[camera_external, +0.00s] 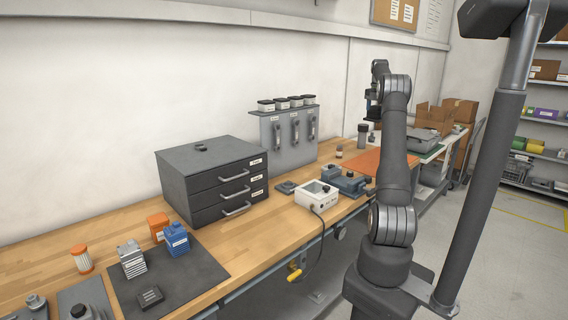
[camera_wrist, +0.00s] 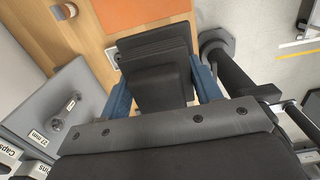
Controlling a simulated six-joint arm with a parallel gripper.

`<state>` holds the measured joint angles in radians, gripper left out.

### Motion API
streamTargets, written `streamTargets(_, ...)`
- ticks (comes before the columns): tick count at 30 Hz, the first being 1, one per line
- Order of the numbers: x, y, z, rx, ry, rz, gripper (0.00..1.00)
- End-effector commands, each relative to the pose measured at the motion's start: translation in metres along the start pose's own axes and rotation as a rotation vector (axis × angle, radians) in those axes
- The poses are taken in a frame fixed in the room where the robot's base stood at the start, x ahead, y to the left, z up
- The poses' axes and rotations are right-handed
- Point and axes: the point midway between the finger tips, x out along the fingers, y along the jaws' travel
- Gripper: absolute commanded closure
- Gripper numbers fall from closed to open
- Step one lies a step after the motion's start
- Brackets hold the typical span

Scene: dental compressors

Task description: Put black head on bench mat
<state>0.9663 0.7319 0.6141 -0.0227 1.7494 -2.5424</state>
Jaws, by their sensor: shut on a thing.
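My gripper (camera_wrist: 160,80) has blue fingers and is shut on a black head (camera_wrist: 155,52), a dark block with a stepped, wider upper part. In the external view my gripper (camera_external: 373,108) is raised above the far part of the bench; the head cannot be made out clearly there. A dark grey mat (camera_external: 205,268) lies on the near left of the bench, and an orange mat (camera_external: 366,163) lies farther right; it also shows at the top of the wrist view (camera_wrist: 140,12). I cannot tell which is the bench mat.
The dark mat carries a silver finned block (camera_external: 132,262), a blue one (camera_external: 177,240) and a small black block (camera_external: 150,296). A drawer cabinet (camera_external: 212,180) stands behind. A white meter box (camera_external: 317,195) and blue-grey parts (camera_external: 345,183) sit mid-bench. A grey rack (camera_external: 290,138) stands by the wall.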

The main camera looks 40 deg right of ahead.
Motion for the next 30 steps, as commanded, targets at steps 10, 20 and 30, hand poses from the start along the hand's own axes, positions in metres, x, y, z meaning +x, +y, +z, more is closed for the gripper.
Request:
streamTargets(10,0.005,-0.072,0.058,0.004,-0.007,-0.006,0.84)
streamTargets(20,0.034,-0.086,0.066,0.001,-0.006,-0.008,0.84)
streamTargets(30,0.128,-0.087,0.06,0.001,-0.001,-0.01,0.84)
